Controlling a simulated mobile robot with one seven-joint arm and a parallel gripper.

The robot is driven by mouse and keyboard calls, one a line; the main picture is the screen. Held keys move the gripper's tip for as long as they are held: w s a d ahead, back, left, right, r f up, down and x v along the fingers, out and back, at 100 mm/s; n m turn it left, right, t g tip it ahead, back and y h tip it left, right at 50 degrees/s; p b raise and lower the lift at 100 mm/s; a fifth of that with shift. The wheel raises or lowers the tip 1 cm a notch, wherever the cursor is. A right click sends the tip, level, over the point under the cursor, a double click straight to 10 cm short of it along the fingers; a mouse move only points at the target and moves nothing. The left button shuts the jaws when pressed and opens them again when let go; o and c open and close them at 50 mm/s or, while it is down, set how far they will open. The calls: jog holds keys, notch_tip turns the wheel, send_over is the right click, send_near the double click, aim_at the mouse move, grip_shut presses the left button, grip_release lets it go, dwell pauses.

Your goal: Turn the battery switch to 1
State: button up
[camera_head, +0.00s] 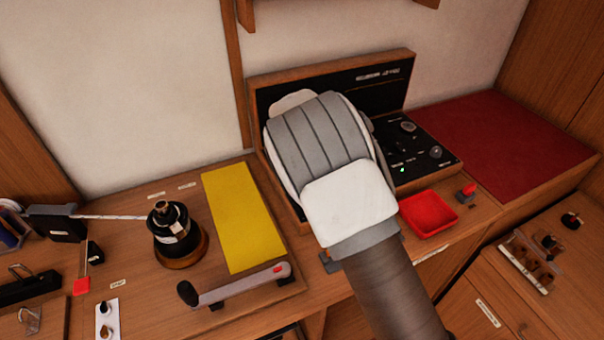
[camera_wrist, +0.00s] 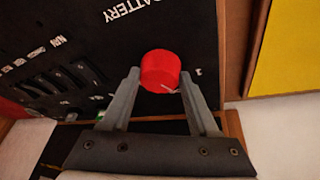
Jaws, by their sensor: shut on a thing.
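The battery switch is a round red knob (camera_wrist: 160,66) on a black panel (camera_wrist: 201,40) in the wrist view. The word BATTERY is printed near it, and a small 1 is printed beside the knob. A short pale mark shows on the knob's lower edge; I cannot tell exactly which position it points to. My gripper (camera_wrist: 163,80) is shut on the knob, with one finger on each side. In the head view, my arm hides the knob and the fingers. The wooden-framed panel (camera_head: 388,92) shows there behind my arm.
A row of dark switches (camera_wrist: 55,82) lies left of the knob in the wrist view. In the head view, a red tray (camera_head: 430,214) is right of my arm. A yellow mat (camera_head: 240,215), a long-handled lever (camera_head: 240,287) and a black winch (camera_head: 176,235) are left.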

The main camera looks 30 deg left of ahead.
jog(key=n+y+b, duration=0.1)
jog(key=n+b, duration=0.1)
jog(key=n, duration=0.1)
jog(key=shift+d+f+g+b, duration=0.15)
jog(key=shift+g+b, duration=0.15)
jog(key=shift+n+g+y+b, duration=0.3)
jog(key=shift+n+y+b, duration=0.3)
jog(key=shift+n, duration=0.8)
jog(key=o, duration=1.4)
jog(key=shift+c, duration=0.2)
jog(key=shift+r, duration=0.2)
jog(key=v, duration=1.7)
jog(key=shift+r, duration=0.2)
jog(key=shift+w, duration=0.1)
